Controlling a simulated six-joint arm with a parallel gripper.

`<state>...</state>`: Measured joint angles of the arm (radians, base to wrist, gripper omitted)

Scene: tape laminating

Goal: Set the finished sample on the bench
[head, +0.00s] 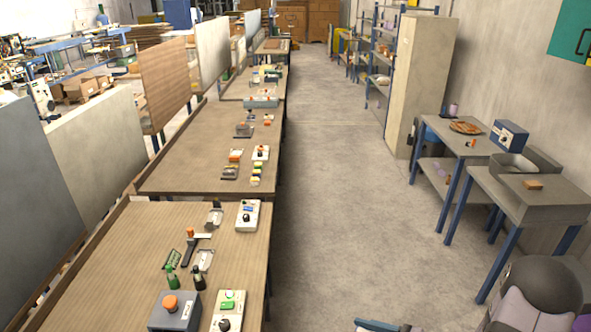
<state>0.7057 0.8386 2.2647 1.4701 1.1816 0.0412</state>
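The nearest wooden bench (115,262) fills the lower left of the head view. On it lie a small light plate (205,259), a second small plate with a dark part (215,216), and a dark tool with an orange part (189,250). A green-marked dark card (173,259) lies beside them. I cannot tell which of these, if any, is the finished sample. My gripper is not in view, so its hold cannot be seen.
An orange-topped grey box (175,312), two small bottles and white devices (248,215) crowd the bench's right side. The bench's left part is bare. More benches (195,165) continue behind. A clear concrete aisle (345,200) separates them from side tables (530,200) at right.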

